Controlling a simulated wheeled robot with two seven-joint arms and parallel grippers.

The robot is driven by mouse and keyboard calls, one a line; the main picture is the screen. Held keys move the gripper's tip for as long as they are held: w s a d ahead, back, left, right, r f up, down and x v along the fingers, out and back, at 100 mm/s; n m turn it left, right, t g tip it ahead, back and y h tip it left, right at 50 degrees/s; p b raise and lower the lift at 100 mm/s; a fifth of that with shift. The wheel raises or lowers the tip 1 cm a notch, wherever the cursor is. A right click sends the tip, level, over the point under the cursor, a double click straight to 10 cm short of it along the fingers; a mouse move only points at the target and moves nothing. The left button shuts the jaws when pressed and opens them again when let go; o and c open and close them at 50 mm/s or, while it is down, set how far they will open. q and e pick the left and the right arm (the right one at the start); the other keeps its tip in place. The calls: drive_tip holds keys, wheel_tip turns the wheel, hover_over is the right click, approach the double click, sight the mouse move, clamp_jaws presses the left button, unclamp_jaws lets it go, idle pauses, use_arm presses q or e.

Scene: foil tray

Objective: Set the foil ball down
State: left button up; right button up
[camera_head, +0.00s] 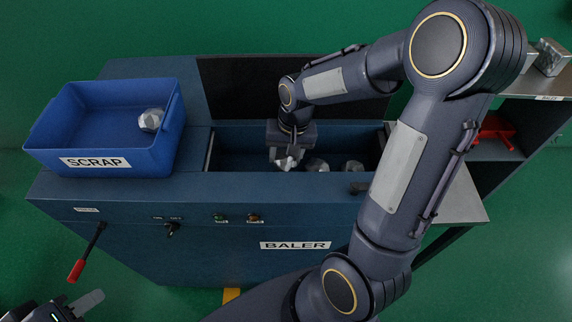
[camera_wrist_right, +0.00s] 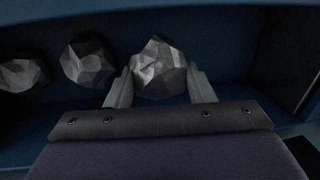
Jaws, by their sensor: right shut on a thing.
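My right gripper (camera_head: 289,156) reaches down into the open chamber of the blue baler (camera_head: 240,135). It is shut on a faceted silver foil ball (camera_head: 284,164), which also shows between the fingers (camera_wrist_right: 160,92) in the wrist view (camera_wrist_right: 159,66). Two more foil balls (camera_head: 318,166) (camera_head: 352,167) lie in the chamber beside the held one; the wrist view shows them to its left (camera_wrist_right: 88,62) (camera_wrist_right: 22,72). Whether the held ball touches the chamber floor is unclear. My left gripper (camera_head: 70,308) is at the bottom left corner, partly cut off, away from the baler.
A blue SCRAP bin (camera_head: 50,125) stands on the baler's left top with one foil ball (camera_head: 151,120) inside. A red-handled lever (camera_head: 77,270) hangs at the front left. Silver blocks (camera_head: 548,57) sit on a shelf at the right. The chamber walls surround my right gripper closely.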

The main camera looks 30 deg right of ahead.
sight(285, 166)
drive_tip(key=shift+f, duration=2.2)
drive_tip(key=shift+f+b, duration=0.25)
drive_tip(key=shift+b, duration=0.05)
drive_tip(key=o, duration=1)
drive_tip(key=shift+r, duration=0.1)
wheel_tip(285, 166, up, 12)
drive_tip(key=d+p, duration=0.1)
drive_tip(key=s+a+r+t, duration=0.1)
drive_tip(key=s, duration=0.2)
drive_tip(key=s+r+n+y, duration=0.1)
drive_tip(key=s+r, duration=0.1)
drive_tip(key=s, duration=0.1)
drive_tip(key=s+a+r+n+t, duration=0.1)
drive_tip(key=s, duration=0.2)
drive_tip(key=shift+s+a+r+t, duration=0.1)
drive_tip(key=shift+a+r+t, duration=0.2)
drive_tip(key=shift+r, duration=0.1)
drive_tip(key=s+a, duration=0.1)
drive_tip(key=s, duration=0.1)
drive_tip(key=s+a+n+t+y, duration=0.1)
drive_tip(key=s, duration=0.1)
drive_tip(key=s+a+n+t, duration=0.1)
drive_tip(key=s+a, duration=0.1)
drive_tip(key=s, duration=0.1)
drive_tip(key=shift+f, duration=0.1)
